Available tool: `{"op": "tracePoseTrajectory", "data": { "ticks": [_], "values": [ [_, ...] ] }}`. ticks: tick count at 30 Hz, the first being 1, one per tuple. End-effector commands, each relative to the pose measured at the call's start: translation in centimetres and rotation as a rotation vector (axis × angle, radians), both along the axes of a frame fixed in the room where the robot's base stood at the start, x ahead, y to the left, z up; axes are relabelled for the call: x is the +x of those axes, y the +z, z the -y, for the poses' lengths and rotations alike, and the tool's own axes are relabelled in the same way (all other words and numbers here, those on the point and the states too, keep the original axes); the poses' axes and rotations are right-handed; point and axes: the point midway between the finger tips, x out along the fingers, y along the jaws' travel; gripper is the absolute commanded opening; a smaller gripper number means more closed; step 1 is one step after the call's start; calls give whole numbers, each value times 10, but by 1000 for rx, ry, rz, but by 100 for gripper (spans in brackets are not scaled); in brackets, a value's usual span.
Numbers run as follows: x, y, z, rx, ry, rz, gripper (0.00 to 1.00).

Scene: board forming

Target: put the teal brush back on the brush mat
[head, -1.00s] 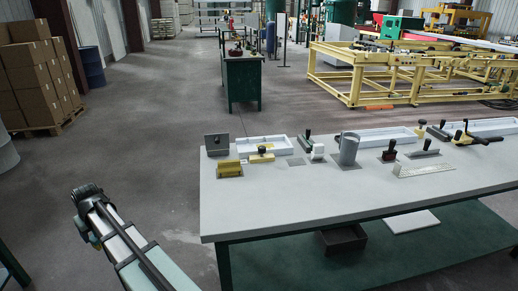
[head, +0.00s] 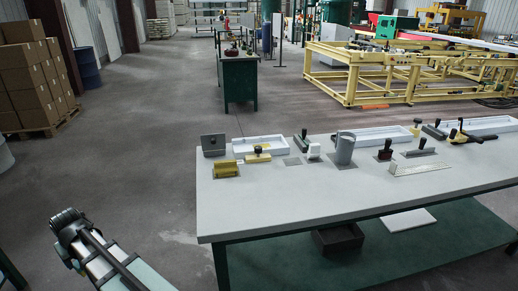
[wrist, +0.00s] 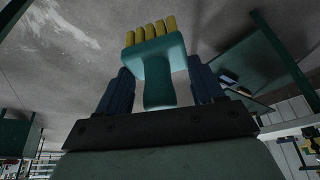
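The teal brush (wrist: 155,56) with yellow bristles shows in the wrist view, bristles toward the top of the picture. My gripper (wrist: 155,72) has its two dark blue fingers on either side of the brush, against its wide head, and holds it above the floor. In the head view my gripper (head: 66,222) is at the lower left, off the table's left end; the brush is hidden there. A small bare grey mat (head: 291,162) lies on the table among the tools; I cannot tell for sure that it is the brush mat.
The grey table (head: 300,205) has clear room along its front. Around the bare mat stand a yellow block (head: 227,170), a white block (head: 314,152), a grey cylinder (head: 345,149) and a white tray (head: 270,144).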

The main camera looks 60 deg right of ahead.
Motion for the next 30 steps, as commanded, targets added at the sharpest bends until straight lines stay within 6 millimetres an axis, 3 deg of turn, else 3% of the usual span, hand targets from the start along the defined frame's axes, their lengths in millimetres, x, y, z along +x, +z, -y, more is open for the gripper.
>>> {"op": "tracePoseTrajectory", "data": {
  "ticks": [11, 23, 30],
  "values": [
    [0, 0, 0, 0, 0, 0, 31],
    [0, 3, 0, 0, -6, 1, 31],
    [-8, 36, 2, -2, -88, -1, 31]
  ]
}}
